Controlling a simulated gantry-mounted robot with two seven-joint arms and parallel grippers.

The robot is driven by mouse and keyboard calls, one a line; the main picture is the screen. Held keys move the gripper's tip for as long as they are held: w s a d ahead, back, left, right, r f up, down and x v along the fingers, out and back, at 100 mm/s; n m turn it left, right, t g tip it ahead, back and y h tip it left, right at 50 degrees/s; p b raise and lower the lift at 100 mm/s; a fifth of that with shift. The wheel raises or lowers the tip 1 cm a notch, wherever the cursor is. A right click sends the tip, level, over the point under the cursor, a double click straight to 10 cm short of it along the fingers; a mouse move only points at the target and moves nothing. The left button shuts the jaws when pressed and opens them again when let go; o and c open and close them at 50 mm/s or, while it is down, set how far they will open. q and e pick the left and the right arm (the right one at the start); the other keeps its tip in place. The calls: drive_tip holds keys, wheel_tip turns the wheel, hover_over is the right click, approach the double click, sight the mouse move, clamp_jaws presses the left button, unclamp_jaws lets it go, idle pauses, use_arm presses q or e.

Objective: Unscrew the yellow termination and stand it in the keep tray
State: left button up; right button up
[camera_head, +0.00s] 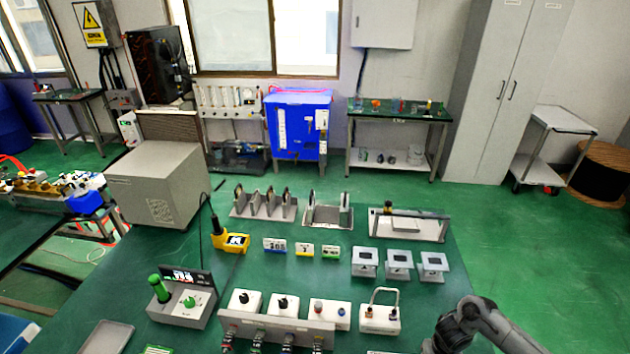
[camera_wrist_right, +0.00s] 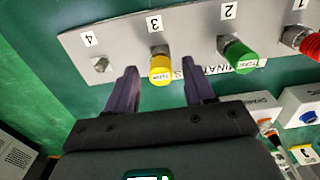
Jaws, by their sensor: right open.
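The yellow termination (camera_wrist_right: 160,70) sits on port 3 of a grey panel (camera_wrist_right: 126,43) in the right wrist view. My right gripper (camera_wrist_right: 160,80) is open, its two dark fingers on either side of the yellow termination with gaps to it. In the head view the panel (camera_head: 275,326) stands at the table's near edge, and its terminations are too small to tell apart. My right arm comes in at the lower right, its gripper not clearly visible. A flat grey tray (camera_head: 107,337) lies at the lower left; I cannot tell whether it is the keep tray. My left gripper is not in view.
A green termination (camera_wrist_right: 238,56) is on port 2, a red one (camera_wrist_right: 312,42) on port 1, and port 4 has a bare connector (camera_wrist_right: 101,64). White boxes with knobs (camera_head: 283,305) stand behind the panel. Grey square holders (camera_head: 398,264) stand farther back right.

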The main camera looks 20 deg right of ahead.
drive_tip(key=shift+f, duration=0.95)
drive_tip(key=shift+p, duration=0.35)
idle(0.8)
drive_tip(key=shift+p, duration=0.45)
